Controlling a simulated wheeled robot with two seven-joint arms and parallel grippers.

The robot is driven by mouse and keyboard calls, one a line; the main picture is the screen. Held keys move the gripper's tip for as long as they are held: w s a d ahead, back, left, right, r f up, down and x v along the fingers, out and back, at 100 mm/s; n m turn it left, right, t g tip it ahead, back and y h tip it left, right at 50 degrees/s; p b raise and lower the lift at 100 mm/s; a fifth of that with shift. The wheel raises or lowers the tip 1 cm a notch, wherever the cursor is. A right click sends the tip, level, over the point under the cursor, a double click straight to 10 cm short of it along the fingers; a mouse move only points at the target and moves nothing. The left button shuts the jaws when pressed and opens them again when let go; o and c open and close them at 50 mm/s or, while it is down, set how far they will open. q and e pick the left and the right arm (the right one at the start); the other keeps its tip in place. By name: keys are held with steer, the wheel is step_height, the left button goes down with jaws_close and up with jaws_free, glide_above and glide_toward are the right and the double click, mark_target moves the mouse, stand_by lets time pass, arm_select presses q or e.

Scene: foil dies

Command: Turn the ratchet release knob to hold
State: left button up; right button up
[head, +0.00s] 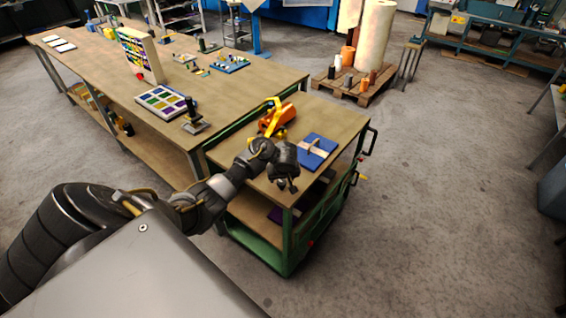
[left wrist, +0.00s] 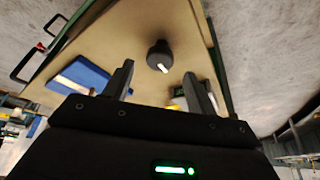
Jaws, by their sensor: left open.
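In the left wrist view a round black knob (left wrist: 157,52) with a white pointer mark sits on the wooden top of the green cart. The pointer is aimed toward the lower right of that picture. My left gripper (left wrist: 158,70) is open and empty, its two fingers apart. The knob shows in the gap, beyond the fingertips; I cannot tell the exact distance, and I see no contact. In the head view my left gripper (head: 287,184) is over the cart's near edge, and I cannot make out the knob there. Any lettering around the knob is unreadable. My right gripper is not in view.
On the cart top (head: 338,118) lie an orange tool (head: 275,122) with yellow parts and a blue block (head: 318,154) with a light wooden handle. A long workbench (head: 235,88) with trays stands at left. Open floor (head: 430,200) lies to the right.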

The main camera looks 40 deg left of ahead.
arm_select(q)
steer(key=v, duration=0.7)
steer(key=shift+r, duration=0.25)
stand_by(0.3)
steer(key=s+d+f+m+g+h+b, duration=0.1)
steer(key=s+d+f+m+h+b, duration=0.3)
steer(key=f, duration=0.8)
steer(key=s+d+f+n+b, duration=0.1)
steer(key=s+d+f, duration=0.55)
steer(key=f, duration=0.65)
steer(key=s+d+f+m+g+h+b, duration=0.15)
steer(key=s+d+f+b, duration=0.35)
steer(key=f, duration=0.7)
steer(key=s+f+m+b, duration=0.1)
steer(key=s+f+m, duration=0.1)
steer(key=s+f, duration=0.5)
steer(key=s+f+m+y+b, duration=0.1)
steer(key=s+f+m, duration=0.2)
steer(key=s+f, duration=0.4)
steer(key=s+f+m+y+b, duration=0.1)
steer(key=s+f, duration=0.7)
steer(key=s, duration=1.2)
steer(key=shift+s+a+m+b, duration=0.2)
steer(key=shift+s+m+b, duration=0.15)
steer(key=shift+m+b, duration=0.25)
